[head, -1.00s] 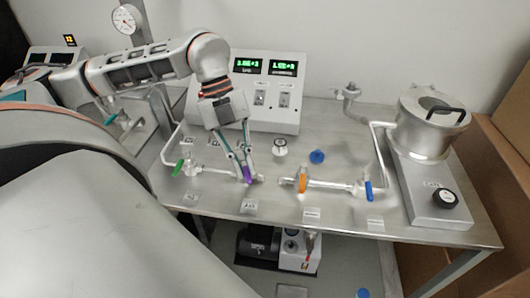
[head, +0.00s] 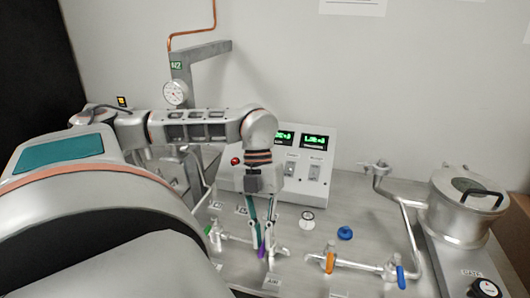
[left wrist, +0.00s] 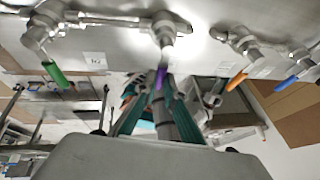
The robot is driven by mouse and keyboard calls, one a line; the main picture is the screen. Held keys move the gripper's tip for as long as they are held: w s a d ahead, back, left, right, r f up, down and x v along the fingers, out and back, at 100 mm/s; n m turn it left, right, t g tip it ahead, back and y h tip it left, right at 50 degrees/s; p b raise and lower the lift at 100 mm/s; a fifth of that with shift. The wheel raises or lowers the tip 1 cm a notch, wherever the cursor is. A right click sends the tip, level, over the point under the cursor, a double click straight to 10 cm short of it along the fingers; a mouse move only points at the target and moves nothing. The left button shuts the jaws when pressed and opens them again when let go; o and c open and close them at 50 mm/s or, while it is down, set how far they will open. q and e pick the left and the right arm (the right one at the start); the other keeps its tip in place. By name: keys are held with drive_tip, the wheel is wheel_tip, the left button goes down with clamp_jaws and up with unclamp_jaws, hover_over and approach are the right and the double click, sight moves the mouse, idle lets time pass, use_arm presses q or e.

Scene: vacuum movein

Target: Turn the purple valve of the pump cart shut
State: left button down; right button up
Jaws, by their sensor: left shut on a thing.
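The purple valve handle (head: 262,251) sits on the pipe of the pump cart (head: 345,205), between the green and orange valves. It also shows in the left wrist view (left wrist: 160,78), between my fingertips. My left gripper (head: 263,246) comes down from above and is shut on the purple handle. In the left wrist view the gripper (left wrist: 158,88) has a finger on each side of it. The handle points toward the front edge of the cart in the head view. My right gripper is not in view.
A green valve (head: 208,230) is left of the purple one. An orange valve (head: 330,262) and a blue valve (head: 400,276) are to the right. A lidded metal vessel (head: 458,205) stands at the right.

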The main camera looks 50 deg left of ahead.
use_arm(q)
drive_tip(key=shift+w+r, duration=0.1)
drive_tip(key=shift+r, duration=0.05)
drive_tip(key=c, duration=2.1)
unclamp_jaws()
drive_tip(key=v, duration=1.2)
